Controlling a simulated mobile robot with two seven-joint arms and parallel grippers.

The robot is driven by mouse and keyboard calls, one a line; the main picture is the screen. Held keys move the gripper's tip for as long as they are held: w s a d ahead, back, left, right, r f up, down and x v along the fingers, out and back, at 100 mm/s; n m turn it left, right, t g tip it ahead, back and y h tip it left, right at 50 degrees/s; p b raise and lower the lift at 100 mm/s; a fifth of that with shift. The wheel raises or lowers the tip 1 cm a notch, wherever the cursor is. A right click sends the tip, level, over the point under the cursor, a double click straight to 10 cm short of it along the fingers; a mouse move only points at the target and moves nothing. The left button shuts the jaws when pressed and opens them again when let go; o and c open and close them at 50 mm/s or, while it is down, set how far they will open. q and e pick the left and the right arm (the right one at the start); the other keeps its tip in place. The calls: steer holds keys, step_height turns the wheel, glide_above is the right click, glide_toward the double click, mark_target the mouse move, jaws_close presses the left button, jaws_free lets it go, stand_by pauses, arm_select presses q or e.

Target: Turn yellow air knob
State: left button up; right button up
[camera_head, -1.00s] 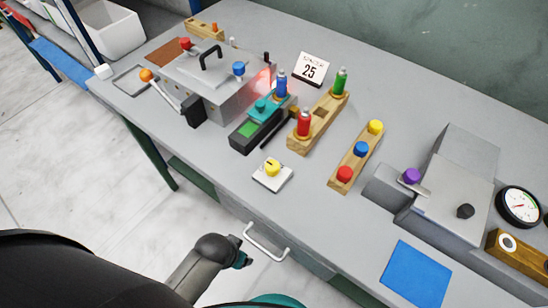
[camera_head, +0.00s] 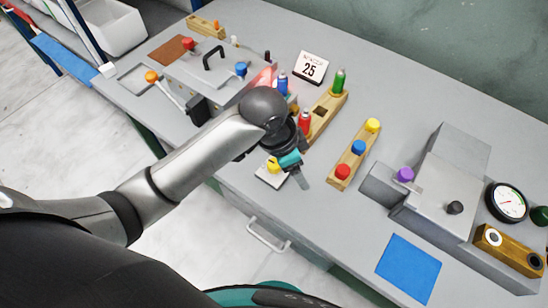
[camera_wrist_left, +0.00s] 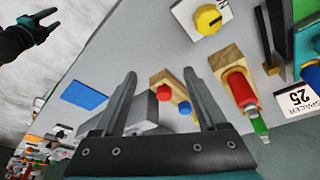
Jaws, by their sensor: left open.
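The yellow air knob (camera_head: 273,164) sits on a small white plate (camera_head: 263,180) near the bench's front edge. It also shows at the top of the left wrist view (camera_wrist_left: 208,19), with a dark mark across its top. My left gripper (camera_head: 302,182) hangs over the plate's right side and partly covers it in the head view. In the left wrist view my left gripper (camera_wrist_left: 160,75) is open and empty, and the knob lies beyond and right of its fingers. My right gripper (camera_wrist_left: 50,24) shows at the top left there, fingers apart, away from the bench.
A wooden block with red, blue and yellow buttons (camera_head: 356,148) stands right of my gripper. A grey press (camera_head: 440,185) is at right. A blue mat (camera_head: 408,268) lies at the front right.

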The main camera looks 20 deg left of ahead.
mark_target(274, 163)
arm_select(q)
steer(key=w+a+r+m+g+y, duration=0.2)
steer(key=w+a+r+m+y, duration=0.15)
steer(key=a+r, duration=0.35)
steer(key=shift+m, duration=0.35)
steer(key=f, duration=0.4)
steer(key=f+b, duration=0.1)
steer(key=f, duration=0.9)
steer(key=shift+w+d, duration=0.35)
jaws_close()
